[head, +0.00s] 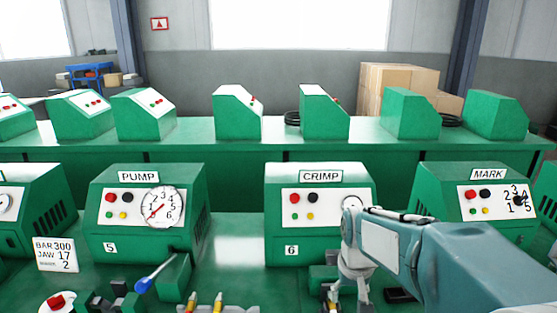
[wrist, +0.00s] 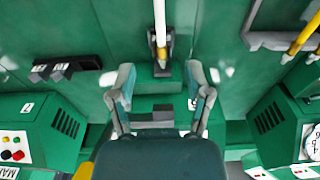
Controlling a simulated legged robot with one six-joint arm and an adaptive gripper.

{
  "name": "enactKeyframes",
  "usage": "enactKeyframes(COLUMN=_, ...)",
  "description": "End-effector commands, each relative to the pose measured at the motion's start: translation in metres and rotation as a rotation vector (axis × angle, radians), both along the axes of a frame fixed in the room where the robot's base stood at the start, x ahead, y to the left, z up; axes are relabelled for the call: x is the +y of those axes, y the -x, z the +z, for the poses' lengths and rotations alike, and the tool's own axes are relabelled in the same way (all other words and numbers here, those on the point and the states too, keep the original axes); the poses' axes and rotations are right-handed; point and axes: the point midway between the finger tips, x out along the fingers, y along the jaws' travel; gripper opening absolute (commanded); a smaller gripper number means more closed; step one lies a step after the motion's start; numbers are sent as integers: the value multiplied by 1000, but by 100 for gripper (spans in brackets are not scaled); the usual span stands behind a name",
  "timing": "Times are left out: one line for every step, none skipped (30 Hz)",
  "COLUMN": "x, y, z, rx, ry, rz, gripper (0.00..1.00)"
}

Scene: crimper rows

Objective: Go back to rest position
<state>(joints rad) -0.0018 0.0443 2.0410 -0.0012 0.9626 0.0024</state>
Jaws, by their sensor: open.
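My gripper (head: 338,292) hangs low in front of the green CRIMP machine (head: 283,245), with my arm reaching in from the right and covering part of that machine's gauge. In the wrist view my gripper (wrist: 162,84) has its two fingers spread apart with nothing between them. Past the fingertips, a pale rod with a yellow band (wrist: 160,25) stands in a dark holder (wrist: 160,66), apart from the fingers.
The PUMP machine (head: 105,220), with a blue-tipped lever (head: 143,285), stands left. The MARK machine (head: 448,195) stands right. A card (head: 55,254) reads BAR 300, JAW 17. Yellow-banded rods (head: 217,301) stand at the front. Bench between PUMP and CRIMP is mostly clear.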

Motion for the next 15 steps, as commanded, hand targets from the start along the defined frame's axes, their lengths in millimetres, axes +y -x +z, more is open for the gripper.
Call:
enactKeyframes(x=0, y=8, z=8, rx=-21, ry=0, rz=0, gripper=64)
enactKeyframes(x=0, y=13, z=12, rx=-31, ry=0, rz=0, gripper=64)
enactKeyframes(x=0, y=19, z=18, rx=-46, ry=0, rz=0, gripper=64)
enactKeyframes(x=0, y=23, z=21, rx=-56, ry=0, rz=0, gripper=64)
enactKeyframes(x=0, y=28, z=25, rx=-67, ry=0, rz=0, gripper=64)
enactKeyframes(x=0, y=34, z=29, rx=-81, ry=0, rz=0, gripper=64)
enactKeyframes(x=0, y=39, z=33, rx=-92, ry=0, rz=0, gripper=64)
enactKeyframes(x=0, y=43, z=36, rx=-103, ry=0, rz=0, gripper=64)
enactKeyframes(x=0, y=50, z=40, rx=-117, ry=0, rz=0, gripper=64)
enactKeyframes(x=0, y=54, z=42, rx=-128, ry=0, rz=0, gripper=64)
enactKeyframes(x=0, y=59, z=45, rx=-139, ry=0, rz=0, gripper=64)
enactKeyframes(x=0, y=65, z=49, rx=-154, ry=0, rz=0, gripper=64)
enactKeyframes(x=0, y=70, z=51, rx=-163, ry=-1, rz=0, gripper=64)
enactKeyframes(x=0, y=75, z=53, rx=-174, ry=-1, rz=0, gripper=64)
enactKeyframes(x=0, y=81, z=56, rx=-188, ry=-1, rz=0, gripper=64)
